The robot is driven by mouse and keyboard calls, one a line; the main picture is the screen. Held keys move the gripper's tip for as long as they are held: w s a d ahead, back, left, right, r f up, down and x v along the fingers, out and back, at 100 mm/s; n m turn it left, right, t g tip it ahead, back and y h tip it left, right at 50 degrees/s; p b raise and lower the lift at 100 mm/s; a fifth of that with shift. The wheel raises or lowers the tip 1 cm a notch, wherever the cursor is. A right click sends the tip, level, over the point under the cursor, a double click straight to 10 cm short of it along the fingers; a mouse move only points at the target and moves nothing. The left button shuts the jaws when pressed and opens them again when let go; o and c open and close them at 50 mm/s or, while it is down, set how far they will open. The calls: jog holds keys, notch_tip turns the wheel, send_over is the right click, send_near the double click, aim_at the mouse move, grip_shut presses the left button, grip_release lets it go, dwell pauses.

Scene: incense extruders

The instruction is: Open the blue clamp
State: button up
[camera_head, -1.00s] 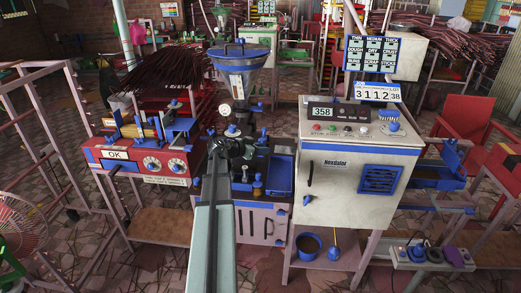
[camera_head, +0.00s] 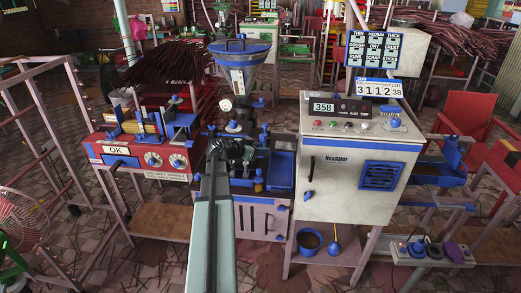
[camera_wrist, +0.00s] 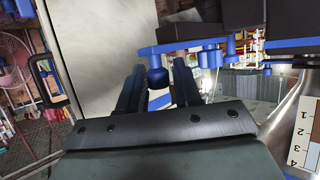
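My gripper (camera_wrist: 158,88) is open in the wrist view. Its two dark fingers are spread on either side of a rounded blue knob, which seems to be the handle of the blue clamp (camera_wrist: 157,79). I cannot tell whether the fingers touch it. A blue bar and more blue posts sit just beyond the knob. In the head view my gripper (camera_head: 226,150) is at the dark extruder body under the blue and silver hopper (camera_head: 238,78). The clamp is too small and too covered by my arm to make out there.
The hopper's numbered scale (camera_wrist: 304,128) is close on the right in the wrist view. The white cabinet (camera_head: 358,180) stands right of the extruder. A red machine (camera_head: 140,160) with an OK label stands left. A blue tray (camera_head: 281,172) is beside my gripper.

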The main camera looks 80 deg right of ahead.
jog(key=shift+w, duration=0.1)
jog(key=v, duration=1.3)
jog(key=shift+w+a+r, duration=0.2)
jog(key=shift+a, duration=0.05)
